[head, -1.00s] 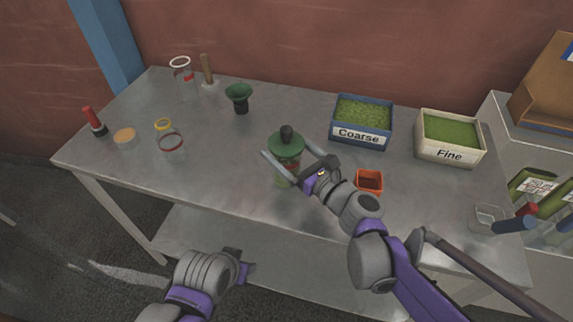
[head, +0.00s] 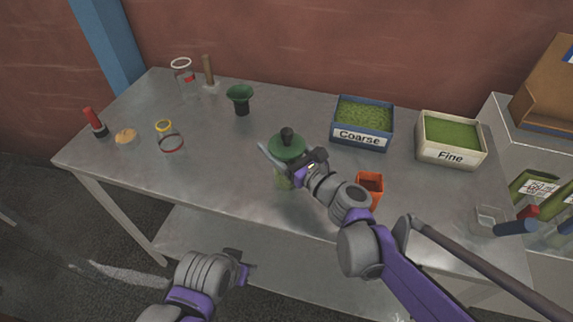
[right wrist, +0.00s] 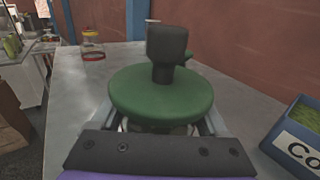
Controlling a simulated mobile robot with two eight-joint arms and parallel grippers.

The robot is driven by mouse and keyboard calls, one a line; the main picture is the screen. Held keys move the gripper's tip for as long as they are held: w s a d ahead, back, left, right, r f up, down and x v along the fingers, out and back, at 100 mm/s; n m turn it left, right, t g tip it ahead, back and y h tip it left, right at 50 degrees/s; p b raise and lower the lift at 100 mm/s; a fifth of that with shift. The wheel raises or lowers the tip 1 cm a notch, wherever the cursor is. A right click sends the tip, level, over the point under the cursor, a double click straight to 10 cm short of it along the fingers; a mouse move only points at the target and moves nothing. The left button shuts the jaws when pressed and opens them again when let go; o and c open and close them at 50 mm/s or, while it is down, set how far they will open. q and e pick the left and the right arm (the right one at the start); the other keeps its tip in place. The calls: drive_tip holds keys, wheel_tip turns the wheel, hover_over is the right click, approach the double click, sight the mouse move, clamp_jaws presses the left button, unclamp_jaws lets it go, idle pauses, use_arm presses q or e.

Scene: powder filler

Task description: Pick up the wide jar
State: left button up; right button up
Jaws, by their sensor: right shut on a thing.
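A jar (head: 283,181) with a wide green top (head: 287,145) and a dark knob stands upright near the table's middle front. In the right wrist view the green top (right wrist: 160,95) and knob fill the centre and hide most of the body below. My right gripper (head: 284,158) is shut on this jar, with a finger along each side just under the green top. I cannot tell whether the jar is off the table. My left gripper (head: 242,268) is low in front of the table, away from the objects; its jaw opening is unclear.
An orange cup (head: 369,184) stands close right of my right wrist. The Coarse bin (head: 361,137) and Fine bin (head: 449,154) are behind right. A green funnel (head: 240,93), a clear jar (head: 170,141) and a glass cylinder (head: 183,75) stand left.

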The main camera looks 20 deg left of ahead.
drive_tip(key=shift+r, duration=0.15)
wheel_tip(320, 180, up, 10)
drive_tip(key=shift+r+p, duration=0.2)
drive_tip(key=shift+p, duration=0.8)
wheel_tip(320, 180, up, 9)
drive_tip(key=p, duration=0.6)
drive_tip(key=shift+r, duration=0.2)
drive_tip(key=shift+a, duration=0.1)
